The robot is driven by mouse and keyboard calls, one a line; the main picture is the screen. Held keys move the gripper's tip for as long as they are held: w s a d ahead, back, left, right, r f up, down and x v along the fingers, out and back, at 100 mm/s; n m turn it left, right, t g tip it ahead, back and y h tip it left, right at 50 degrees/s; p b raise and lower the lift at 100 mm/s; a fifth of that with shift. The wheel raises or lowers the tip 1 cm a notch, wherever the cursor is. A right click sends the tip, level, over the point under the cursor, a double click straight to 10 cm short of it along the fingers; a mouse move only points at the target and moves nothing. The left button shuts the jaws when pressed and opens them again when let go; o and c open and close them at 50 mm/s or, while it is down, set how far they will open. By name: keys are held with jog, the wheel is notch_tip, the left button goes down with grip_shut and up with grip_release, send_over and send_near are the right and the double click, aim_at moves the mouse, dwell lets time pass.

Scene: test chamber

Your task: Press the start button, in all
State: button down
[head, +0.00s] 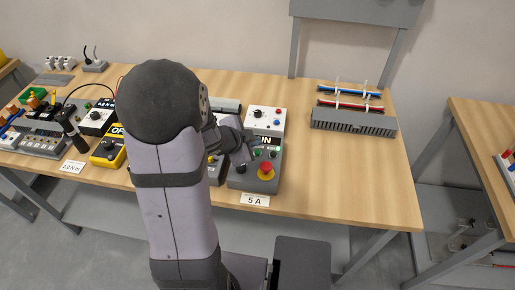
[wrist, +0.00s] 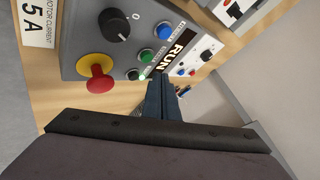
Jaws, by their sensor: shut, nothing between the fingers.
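A grey control box (head: 240,181) stands near the front edge of the table, with a "5 A" card (head: 255,200) before it. The button labels are too small to read, so the start button's label is unclear.
A white box (head: 265,120) with a knob and coloured buttons stands behind the control box. A yellow box (head: 107,152) and other devices fill the table's left. A grey slotted unit (head: 353,122) stands at the back right. The table's front right is bare.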

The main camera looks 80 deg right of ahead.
notch_tip(320, 180, up, 4)
jog(key=p, duration=0.3)
jog(key=shift+f, duration=0.15)
jog(key=shift+w, duration=0.1)
dwell(0.5)
